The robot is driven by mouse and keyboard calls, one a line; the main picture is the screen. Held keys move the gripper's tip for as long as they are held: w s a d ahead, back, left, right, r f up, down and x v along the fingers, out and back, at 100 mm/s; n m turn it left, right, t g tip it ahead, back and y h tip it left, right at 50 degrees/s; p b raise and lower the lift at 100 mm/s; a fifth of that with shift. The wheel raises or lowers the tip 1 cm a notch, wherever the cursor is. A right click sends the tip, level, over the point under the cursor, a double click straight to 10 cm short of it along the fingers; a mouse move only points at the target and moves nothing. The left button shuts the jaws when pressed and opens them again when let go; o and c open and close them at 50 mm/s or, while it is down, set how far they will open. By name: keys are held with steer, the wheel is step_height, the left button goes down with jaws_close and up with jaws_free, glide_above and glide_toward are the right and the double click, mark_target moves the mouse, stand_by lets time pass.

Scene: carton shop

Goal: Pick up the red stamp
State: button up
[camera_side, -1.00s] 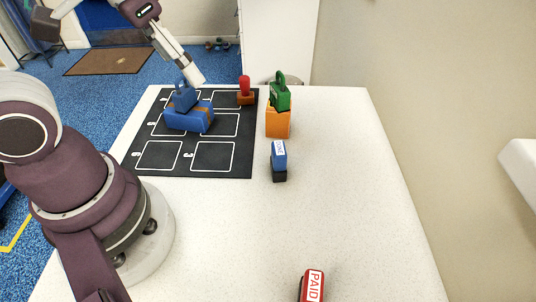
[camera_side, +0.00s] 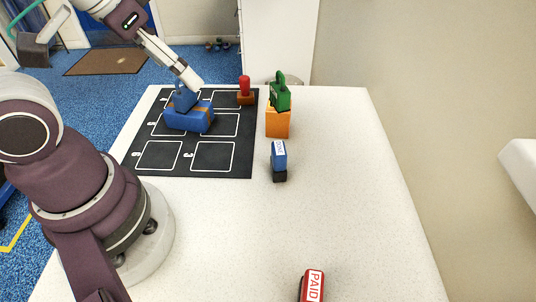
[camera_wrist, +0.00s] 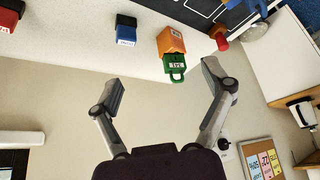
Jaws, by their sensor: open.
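A red stamp labelled PAID (camera_side: 313,285) lies at the near edge of the table in the side view, partly cut off by the frame. In the wrist view a red stamp (camera_wrist: 9,15) shows at the top left corner. A smaller red-handled piece on a brown base (camera_side: 245,88) stands on the dark mat; its red top (camera_wrist: 221,42) also shows in the wrist view. My gripper (camera_side: 191,79) is above the back of the mat, far from the PAID stamp. In the wrist view my gripper (camera_wrist: 161,86) is open and empty, fingers wide apart.
A green handled piece (camera_side: 280,97) sits on an orange block (camera_side: 278,123). A blue and black stamp (camera_side: 279,160) stands in front of them. The right table surface (camera_side: 360,190) is clear.

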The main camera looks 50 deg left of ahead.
steer(key=c, duration=0.4)
steer(key=n+y, duration=0.2)
steer(key=n, duration=0.2)
glide_toward(242, 79)
steer(key=f, duration=0.1)
steer(key=shift+n+t, duration=0.3)
steer(key=x, duration=1.1)
